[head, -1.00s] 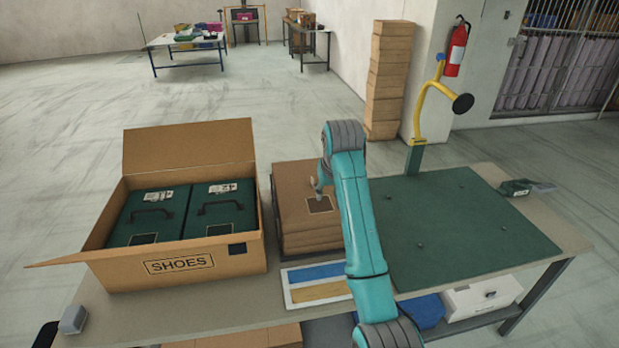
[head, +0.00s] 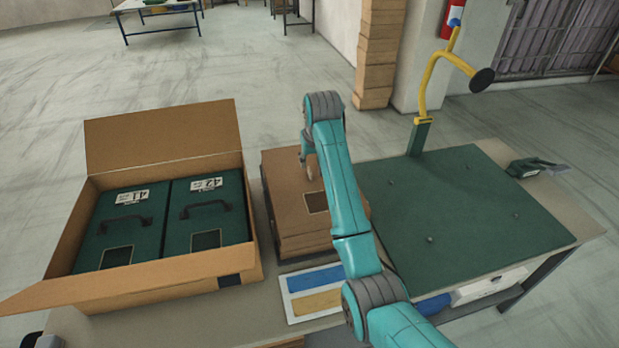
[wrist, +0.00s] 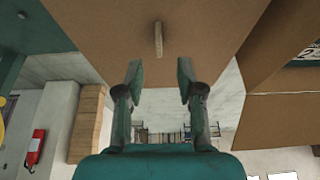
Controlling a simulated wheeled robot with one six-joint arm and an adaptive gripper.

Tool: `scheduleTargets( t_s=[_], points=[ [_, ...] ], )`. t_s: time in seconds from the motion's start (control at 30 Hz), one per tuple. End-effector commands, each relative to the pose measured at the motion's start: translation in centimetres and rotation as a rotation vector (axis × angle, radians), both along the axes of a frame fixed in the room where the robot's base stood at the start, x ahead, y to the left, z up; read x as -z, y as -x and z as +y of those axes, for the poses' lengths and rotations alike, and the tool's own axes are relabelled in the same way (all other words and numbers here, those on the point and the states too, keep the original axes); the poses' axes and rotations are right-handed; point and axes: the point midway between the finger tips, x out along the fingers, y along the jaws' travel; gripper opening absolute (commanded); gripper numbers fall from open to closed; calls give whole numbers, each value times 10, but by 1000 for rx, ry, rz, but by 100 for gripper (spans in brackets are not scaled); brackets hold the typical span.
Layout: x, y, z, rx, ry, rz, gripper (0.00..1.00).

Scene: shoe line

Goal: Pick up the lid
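The lid (head: 283,190) is a flat brown panel with a dark square window, on top of a brown stack on the table between the open carton and the green mat. In the wrist view the lid (wrist: 100,25) fills the upper middle, with a small upright tan tab handle (wrist: 158,38) on it. My gripper (wrist: 160,75) is open and empty. Its two fingers are apart, lined up to either side of the tab and short of it in the picture. In the head view my arm hides most of the gripper and part of the lid.
The open carton (head: 165,275) left of the stack holds two green shoe boxes (head: 125,222). The green mat (head: 465,215) on the right is clear but for small studs. A yellow bent post (head: 428,88) stands behind it. A blue and yellow card (head: 315,290) lies in front.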

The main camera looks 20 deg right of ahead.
Motion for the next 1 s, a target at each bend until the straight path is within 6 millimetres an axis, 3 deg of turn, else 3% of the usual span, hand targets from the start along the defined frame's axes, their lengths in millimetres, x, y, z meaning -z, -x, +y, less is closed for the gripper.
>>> scheduleTargets(
  t_s=[0.17,0.5,0.83,1.0],
  points=[
    [10,-3,0,0,0,0,38],
    [50,-17,-1,0,0,1,38],
    [56,-20,-1,0,0,-1,38],
    [56,-20,-1,0,0,-1,0]
  ],
)
